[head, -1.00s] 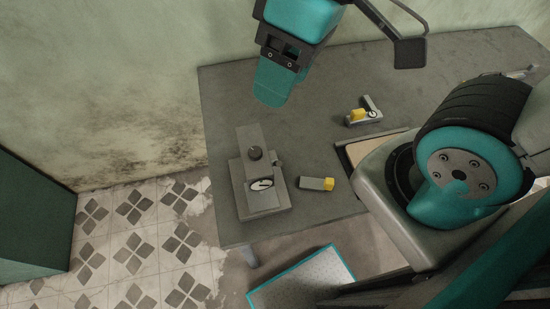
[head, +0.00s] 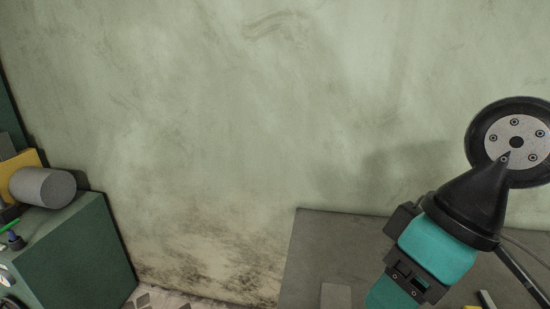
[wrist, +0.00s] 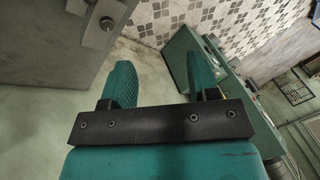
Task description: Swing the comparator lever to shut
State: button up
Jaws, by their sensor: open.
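The grey block (head: 336,297) at the bottom edge of the head view looks like the top of the comparator; its dial and base are out of frame.
The grey table (head: 310,250) stands against the stained wall (head: 250,120). A green cabinet (head: 75,250) at left holds a grey cylinder (head: 45,187) and a yellow thing (head: 22,160). The wrist view shows patterned floor tiles (wrist: 235,25).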

notch_tip(320, 180, down, 13)
jog(key=b, duration=1)
jog(key=shift+r, duration=0.1)
jog(key=shift+c, duration=0.2)
jog(key=shift+f, duration=0.25)
jog(key=shift+c, duration=1.1)
jog(key=w+d+f+m+g+y+p, duration=0.2)
jog(key=w+d+f+m+g+y, duration=0.3)
jog(key=w+d+m, duration=0.45)
jog(key=s+d+f+m+t+y+p, duration=0.15)
jog(key=d+f+m+t+y, duration=0.45)
jog(key=d+f+m+y, duration=0.6)
jog(key=a+n+h+p, duration=0.2)
jog(key=a+p, duration=0.4)
jog(key=a, duration=0.9)
jog(key=shift+a+r+h+p, duration=0.3)
jog(key=shift+r+h+p, duration=0.1)
jog(key=shift+h, duration=0.2)
